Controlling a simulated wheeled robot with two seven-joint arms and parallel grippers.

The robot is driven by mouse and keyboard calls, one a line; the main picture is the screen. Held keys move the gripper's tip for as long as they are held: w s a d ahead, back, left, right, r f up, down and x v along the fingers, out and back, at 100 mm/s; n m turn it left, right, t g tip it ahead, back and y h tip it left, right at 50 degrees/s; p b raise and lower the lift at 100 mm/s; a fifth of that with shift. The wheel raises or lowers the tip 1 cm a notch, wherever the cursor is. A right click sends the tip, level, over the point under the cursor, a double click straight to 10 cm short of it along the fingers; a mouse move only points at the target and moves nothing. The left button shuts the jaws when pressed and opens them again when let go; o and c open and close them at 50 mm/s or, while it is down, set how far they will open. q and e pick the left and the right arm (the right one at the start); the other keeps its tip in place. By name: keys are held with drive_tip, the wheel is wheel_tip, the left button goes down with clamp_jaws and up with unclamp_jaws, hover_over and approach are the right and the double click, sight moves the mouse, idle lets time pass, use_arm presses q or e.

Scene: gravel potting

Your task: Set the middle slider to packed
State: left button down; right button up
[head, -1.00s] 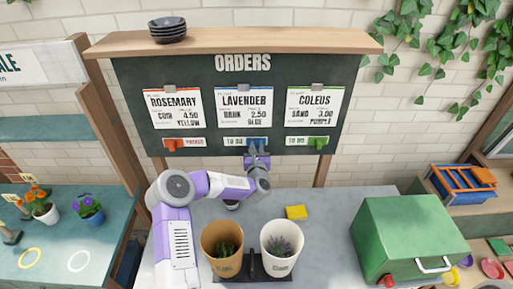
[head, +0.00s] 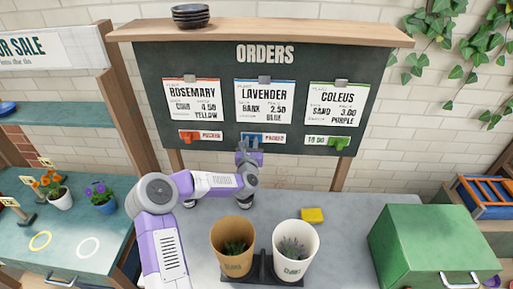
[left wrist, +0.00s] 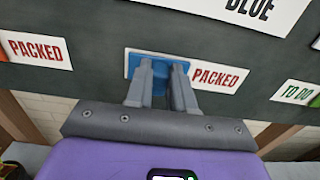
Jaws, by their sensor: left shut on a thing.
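The orders board (head: 222,88) carries three sliders under three cards. The middle slider (head: 250,137), blue, sits at the left end of its track under the Lavender card (head: 264,101), and the word PACKED shows to its right. My left gripper (head: 247,149) is at this slider. In the left wrist view its two fingers (left wrist: 160,85) are shut on the blue slider (left wrist: 133,62), hiding part of it. The left slider (head: 187,137), red, also shows PACKED. The right slider (head: 341,143), green, shows TO DO. My right gripper is not in view.
Below the board, a tan pot (head: 218,238) and a white pot (head: 312,242) stand in a dark holder on the grey table. A yellow block (head: 312,215) lies behind them. A green box (head: 430,240) stands at the right.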

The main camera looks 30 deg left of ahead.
use_arm(q)
drive_tip(key=shift+a, duration=0.15)
drive_tip(key=c, duration=1)
unclamp_jaws()
drive_tip(key=shift+s+a, duration=0.1)
drive_tip(key=shift+o, duration=0.2)
drive_tip(key=v, duration=0.7)
drive_tip(key=shift+s+b, duration=0.3)
drive_tip(key=shift+b, duration=0.15)
drive_tip(key=shift+f, duration=0.1)
